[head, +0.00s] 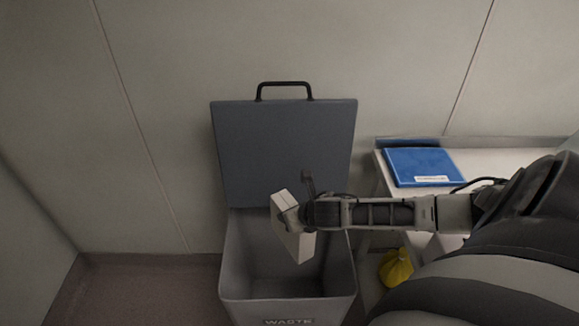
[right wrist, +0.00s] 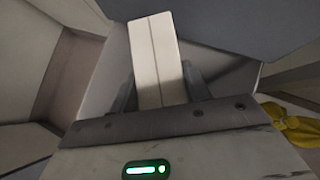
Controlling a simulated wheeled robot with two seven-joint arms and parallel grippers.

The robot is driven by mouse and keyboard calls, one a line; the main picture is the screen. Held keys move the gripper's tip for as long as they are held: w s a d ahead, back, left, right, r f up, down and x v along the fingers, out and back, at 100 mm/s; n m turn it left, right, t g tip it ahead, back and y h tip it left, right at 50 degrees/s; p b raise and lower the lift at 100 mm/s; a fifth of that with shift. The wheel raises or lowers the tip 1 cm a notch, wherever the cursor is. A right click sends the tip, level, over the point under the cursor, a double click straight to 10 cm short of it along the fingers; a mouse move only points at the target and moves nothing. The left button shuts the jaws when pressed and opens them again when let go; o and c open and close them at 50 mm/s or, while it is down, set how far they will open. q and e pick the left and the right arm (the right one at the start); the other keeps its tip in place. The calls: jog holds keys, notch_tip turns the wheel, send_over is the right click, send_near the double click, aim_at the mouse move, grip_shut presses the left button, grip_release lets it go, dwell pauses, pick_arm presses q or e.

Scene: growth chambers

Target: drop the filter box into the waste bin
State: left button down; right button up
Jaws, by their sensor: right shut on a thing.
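The filter box (head: 301,244) is a pale cream block, held tilted over the open mouth of the waste bin in the head view. My right gripper (head: 291,217) is shut on it. In the right wrist view the filter box (right wrist: 157,60) stands between the two fingers of my right gripper (right wrist: 160,88). The waste bin (head: 284,311) is grey, with the word WASTE on its front, and its dark lid (head: 283,140) stands raised at the back. The bin's inside shows no contents where I can see it. My left gripper is not in view.
A pale table (head: 480,155) stands right of the bin with a blue folder or binder (head: 420,166) on it. A yellow object (head: 396,268) is below the table, and it also shows in the right wrist view (right wrist: 297,128). Walls close off the back and left; floor left of the bin is clear.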

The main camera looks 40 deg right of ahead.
jog(key=o, duration=1.5)
jog(key=p+v, duration=0.3)
jog(key=v, duration=1.3)
jog(key=shift+a, duration=0.1)
jog(key=s+a+f+m+y, duration=0.1)
jog(key=a+f+m+y, duration=0.1)
jog(key=a+m, duration=0.8)
jog(key=s+a+f+m+t+y, duration=0.1)
jog(key=a+f+m, duration=0.3)
jog(key=a+m, duration=0.6)
jog(key=s+m+y, duration=0.1)
jog(key=m, duration=0.6)
jog(key=shift+s+a+m+y, duration=0.2)
jog(key=shift+s+m+y, duration=0.1)
jog(key=shift+y, duration=0.1)
jog(key=m, duration=0.2)
jog(key=a+m, duration=0.1)
jog(key=shift+m+t, duration=0.3)
jog(key=shift+m, duration=0.1)
jog(key=shift+c, duration=0.2)
